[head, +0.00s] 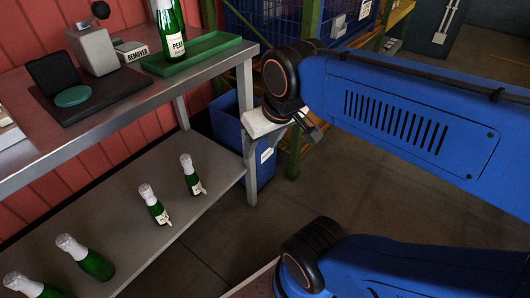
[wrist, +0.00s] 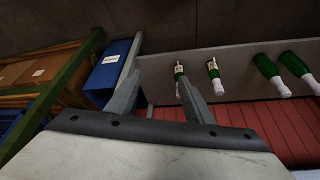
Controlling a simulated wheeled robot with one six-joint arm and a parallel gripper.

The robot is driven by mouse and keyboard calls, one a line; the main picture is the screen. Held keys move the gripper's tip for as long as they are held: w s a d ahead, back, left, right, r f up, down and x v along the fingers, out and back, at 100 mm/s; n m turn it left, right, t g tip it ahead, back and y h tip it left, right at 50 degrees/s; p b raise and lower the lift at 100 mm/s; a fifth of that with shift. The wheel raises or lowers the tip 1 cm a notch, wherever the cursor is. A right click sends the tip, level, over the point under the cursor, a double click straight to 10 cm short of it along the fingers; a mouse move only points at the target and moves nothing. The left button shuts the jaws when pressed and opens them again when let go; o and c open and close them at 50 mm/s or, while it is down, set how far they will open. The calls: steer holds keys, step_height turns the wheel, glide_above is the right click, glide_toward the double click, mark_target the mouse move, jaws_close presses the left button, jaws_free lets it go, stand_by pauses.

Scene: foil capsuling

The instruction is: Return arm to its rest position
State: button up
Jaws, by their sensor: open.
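My gripper (head: 308,128) hangs off the blue arm, right of the workbench and over the floor in the head view. In the wrist view its two fingers (wrist: 158,88) stand apart with nothing between them. The arm is folded, with blue links filling the right side of the head view. A green bottle (head: 171,28) with a label stands upright on a green tray (head: 205,54) on the bench top. The gripper is apart from the bottle and the tray.
The bench's lower shelf (head: 120,215) holds several foil-topped green bottles. A dark device (head: 75,92) and a remover box (head: 130,50) sit on top. A blue bin (head: 232,125) stands beside the bench leg, near the gripper. Open floor (head: 230,235) lies in front.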

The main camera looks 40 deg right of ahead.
steer(key=shift+s+f, duration=0.35)
steer(key=shift+f, duration=0.3)
steer(key=shift+s+f, duration=0.35)
steer(key=shift+f, duration=0.25)
